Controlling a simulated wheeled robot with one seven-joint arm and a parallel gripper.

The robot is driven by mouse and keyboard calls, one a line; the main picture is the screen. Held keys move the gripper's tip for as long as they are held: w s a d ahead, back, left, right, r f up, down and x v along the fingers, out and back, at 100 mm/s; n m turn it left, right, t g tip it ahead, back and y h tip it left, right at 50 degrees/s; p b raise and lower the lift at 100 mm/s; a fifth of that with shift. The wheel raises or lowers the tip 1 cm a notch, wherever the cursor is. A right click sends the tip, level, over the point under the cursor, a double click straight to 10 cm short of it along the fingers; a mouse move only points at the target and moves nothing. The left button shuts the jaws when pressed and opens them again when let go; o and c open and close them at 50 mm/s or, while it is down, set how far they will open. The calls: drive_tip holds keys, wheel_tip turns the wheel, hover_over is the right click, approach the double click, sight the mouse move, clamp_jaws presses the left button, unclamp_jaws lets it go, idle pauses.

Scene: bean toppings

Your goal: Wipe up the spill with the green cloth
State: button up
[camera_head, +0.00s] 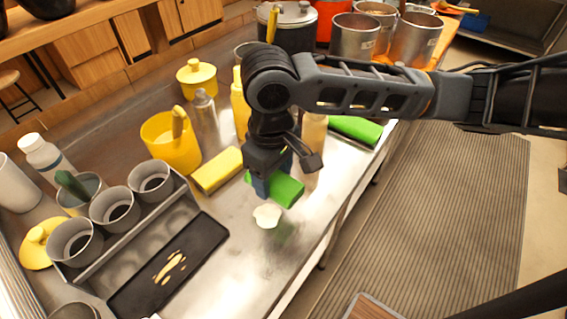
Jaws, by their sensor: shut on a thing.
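My gripper (278,172) hangs over the metal counter in the head view, shut on a green cloth (287,191) that looks like a folded block. The cloth appears to be just above the counter; whether it touches the surface is hard to tell. A small whitish spill (267,216) lies on the counter just in front of the cloth. A yellowish streaky patch (169,267) lies on a black tray (207,236) at the lower left. A second green cloth (356,130) lies behind and to the right, near the counter's right edge.
A yellow sponge-like block (217,169) lies left of my gripper. A yellow container (170,143), a grey bottle (205,112) and a yellow bottle (239,105) stand behind it. A rack of grey cups (136,230) stands left. The counter (240,275) in front is clear.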

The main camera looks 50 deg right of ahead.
drive_tip(key=shift+f+b, duration=2.65)
drive_tip(key=shift+f, duration=0.35)
drive_tip(key=shift+f+b, duration=0.3)
drive_tip(key=shift+f, duration=0.15)
drive_tip(key=shift+a, duration=0.2)
drive_tip(key=shift+a+p, duration=0.8)
drive_tip(key=shift+a, duration=1.6)
drive_tip(key=shift+d, duration=0.1)
drive_tip(key=shift+d+b, duration=0.3)
drive_tip(key=shift+d, duration=2.15)
